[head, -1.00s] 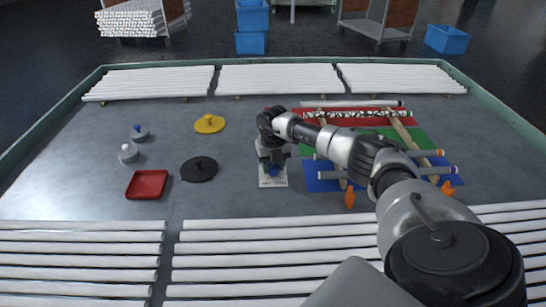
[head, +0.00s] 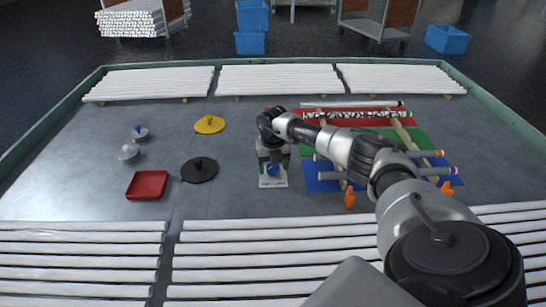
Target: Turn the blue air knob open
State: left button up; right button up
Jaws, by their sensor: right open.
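The gripper hides most of the unit. My left gripper is not in view.
To the left are a red tray (head: 147,185), a black disc (head: 199,170) and a yellow disc (head: 209,124). To the right, glass tubes lie over red, green and blue mats (head: 322,185). White tubes (head: 270,232) line the front and back.

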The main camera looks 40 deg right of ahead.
aim_at(273, 166)
notch_tip(273, 166, up, 11)
dwell(0.5)
jog(key=shift+f, duration=0.2)
dwell(0.3)
